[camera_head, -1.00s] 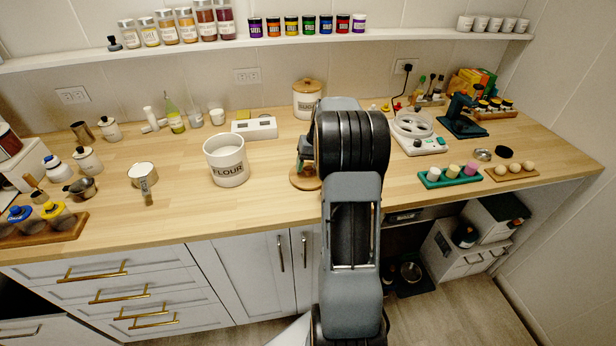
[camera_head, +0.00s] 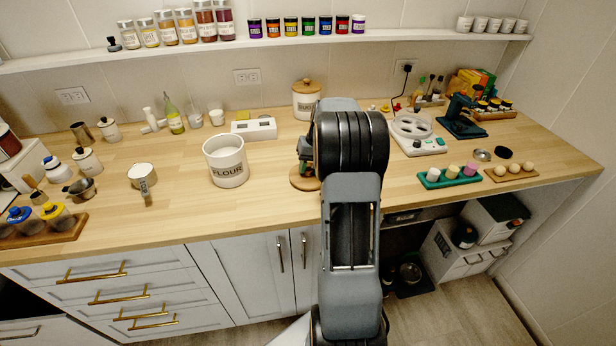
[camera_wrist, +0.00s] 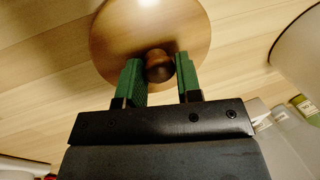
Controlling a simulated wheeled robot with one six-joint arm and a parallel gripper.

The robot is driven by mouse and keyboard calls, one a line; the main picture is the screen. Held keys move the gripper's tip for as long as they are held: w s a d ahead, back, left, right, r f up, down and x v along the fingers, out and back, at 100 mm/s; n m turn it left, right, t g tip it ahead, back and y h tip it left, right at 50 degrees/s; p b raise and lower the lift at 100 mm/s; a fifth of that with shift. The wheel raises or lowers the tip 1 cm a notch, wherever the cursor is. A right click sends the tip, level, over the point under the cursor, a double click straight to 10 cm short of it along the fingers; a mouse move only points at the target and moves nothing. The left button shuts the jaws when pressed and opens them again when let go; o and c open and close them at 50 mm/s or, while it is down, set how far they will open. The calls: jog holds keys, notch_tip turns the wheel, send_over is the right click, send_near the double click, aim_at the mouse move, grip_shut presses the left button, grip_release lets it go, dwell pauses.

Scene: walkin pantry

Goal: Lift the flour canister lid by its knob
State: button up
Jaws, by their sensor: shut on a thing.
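The flour canister (camera_head: 226,163) is white, labelled FLOUR, and stands open on the wooden counter, left of my arm. The round wooden lid (camera_head: 300,183) is to its right, apart from it, partly hidden by my arm. In the wrist view the lid (camera_wrist: 130,45) shows its brown knob (camera_wrist: 159,66) between the green fingers of my gripper (camera_wrist: 159,78). My gripper is shut on the knob. In the head view my gripper (camera_head: 304,166) is mostly hidden behind my arm. Whether the lid touches the counter or hangs just above it, I cannot tell.
The sugar canister (camera_head: 306,104), with its lid on, stands at the back. A kitchen scale (camera_head: 415,135) is right of my arm.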

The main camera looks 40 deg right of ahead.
jog(key=shift+r, duration=0.2)
jog(key=shift+r, duration=0.15)
grip_shut()
jog(key=shift+s+r+p, duration=0.15)
jog(key=shift+r+p, duration=0.55)
jog(key=shift+p, duration=0.1)
jog(key=shift+r+p, duration=0.75)
jog(key=shift+r, duration=0.2)
